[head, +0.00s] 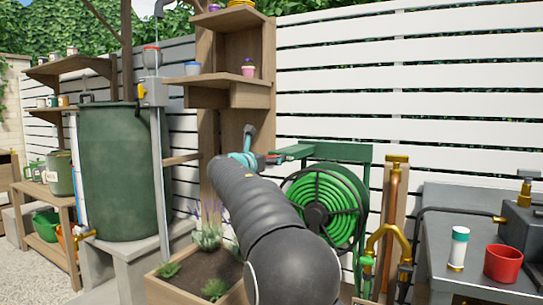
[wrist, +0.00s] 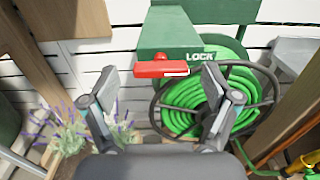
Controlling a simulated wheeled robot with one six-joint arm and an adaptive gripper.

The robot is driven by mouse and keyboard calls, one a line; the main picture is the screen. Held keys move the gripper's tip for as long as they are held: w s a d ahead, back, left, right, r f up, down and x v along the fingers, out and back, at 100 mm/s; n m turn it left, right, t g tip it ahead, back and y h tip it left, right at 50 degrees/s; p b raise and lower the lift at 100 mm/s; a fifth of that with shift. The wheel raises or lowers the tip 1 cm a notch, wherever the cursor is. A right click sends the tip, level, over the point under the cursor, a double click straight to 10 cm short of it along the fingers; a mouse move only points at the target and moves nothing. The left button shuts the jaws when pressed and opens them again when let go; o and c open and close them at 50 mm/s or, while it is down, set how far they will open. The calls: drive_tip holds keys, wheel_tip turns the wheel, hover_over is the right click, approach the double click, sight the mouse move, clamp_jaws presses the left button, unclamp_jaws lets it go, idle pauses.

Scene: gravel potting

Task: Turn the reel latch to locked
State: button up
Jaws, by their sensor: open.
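The reel latch (wrist: 160,69) is a red lever below the green bracket (wrist: 170,32) of the hose reel in the wrist view. It lies nearly level, with a white mark near its right end. White LOCK lettering (wrist: 199,56) is on the bracket to its upper right. My gripper (wrist: 159,82) is open, its two fingers spread to the left and right of the latch in the picture. Nothing is held between them. In the head view my arm reaches up to the left end of the bracket (head: 308,149), where a bit of red shows; contact cannot be told.
The reel with its coiled green hose (head: 328,200) hangs under the bracket. Copper pipes (head: 393,200) stand right of the reel. A planter (head: 180,290) with lavender is below my arm. A green barrel (head: 120,170) stands left.

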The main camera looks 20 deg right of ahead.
drive_tip(key=shift+x, duration=1.4)
drive_tip(key=c, duration=1.2)
drive_tip(key=shift+o, duration=0.2)
